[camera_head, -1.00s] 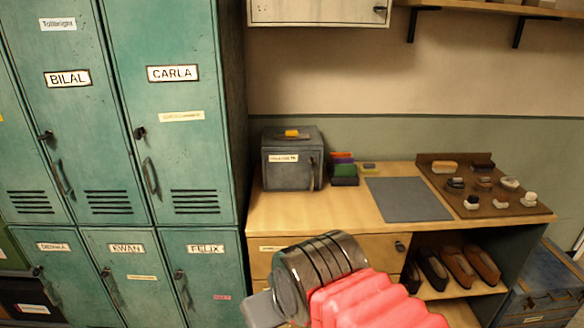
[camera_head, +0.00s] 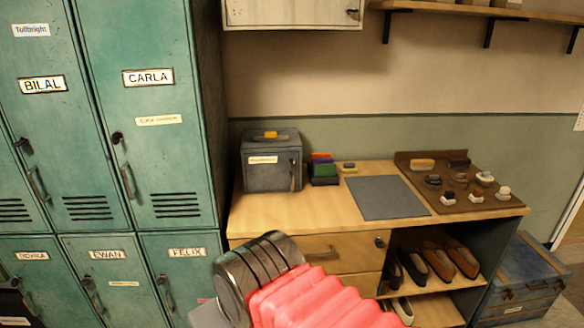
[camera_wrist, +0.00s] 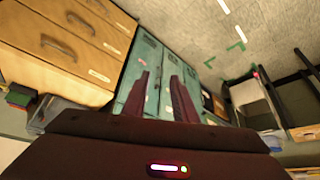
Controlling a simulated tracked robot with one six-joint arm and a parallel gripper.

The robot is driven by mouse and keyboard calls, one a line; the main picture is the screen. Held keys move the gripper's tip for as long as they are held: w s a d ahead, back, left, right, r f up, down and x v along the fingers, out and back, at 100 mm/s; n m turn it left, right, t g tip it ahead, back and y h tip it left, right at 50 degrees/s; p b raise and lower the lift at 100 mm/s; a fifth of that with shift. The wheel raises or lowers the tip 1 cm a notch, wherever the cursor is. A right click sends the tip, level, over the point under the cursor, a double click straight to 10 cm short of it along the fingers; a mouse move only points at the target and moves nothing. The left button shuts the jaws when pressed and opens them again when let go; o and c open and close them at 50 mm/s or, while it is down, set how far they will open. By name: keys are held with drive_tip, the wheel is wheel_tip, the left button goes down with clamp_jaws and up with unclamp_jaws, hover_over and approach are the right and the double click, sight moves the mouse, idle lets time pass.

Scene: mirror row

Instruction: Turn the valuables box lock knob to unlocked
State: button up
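The valuables box (camera_head: 270,165) is a grey metal box with a white label on its front. It stands at the back left of the wooden bench. A dark lock knob or handle (camera_head: 292,178) shows at the right of its front; its setting is too small to read. A yellow piece lies on its lid. In the wrist view, my gripper (camera_wrist: 160,88) has two dark fingers apart with nothing between them. It is well away from the box, pointing towards the lockers. In the head view my arm hides the gripper's fingers.
Teal lockers (camera_head: 148,110) stand left of the bench (camera_head: 270,212). Coloured blocks (camera_head: 323,170) sit just right of the box, then a grey mat (camera_head: 386,197) and a brown tray (camera_head: 440,203) of small items. Shoes fill the shelves below. A blue chest (camera_head: 525,275) stands at right.

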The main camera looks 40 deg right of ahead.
drive_tip(key=w+d+r+m+t+h, duration=0.1)
drive_tip(key=w+d, duration=0.3)
drive_tip(key=w, duration=0.4)
drive_tip(key=w+d+r+m+t, duration=0.1)
drive_tip(key=w+d+t, duration=0.15)
drive_tip(key=w, duration=0.45)
drive_tip(key=m+t+h, duration=0.5)
drive_tip(key=t+h, duration=0.1)
drive_tip(key=h, duration=0.3)
approach(292, 165)
drive_tip(key=v, duration=0.4)
drive_tip(key=shift+s+a+r, duration=0.1)
drive_tip(key=shift+x, duration=6.9)
drive_tip(key=shift+c, duration=0.5)
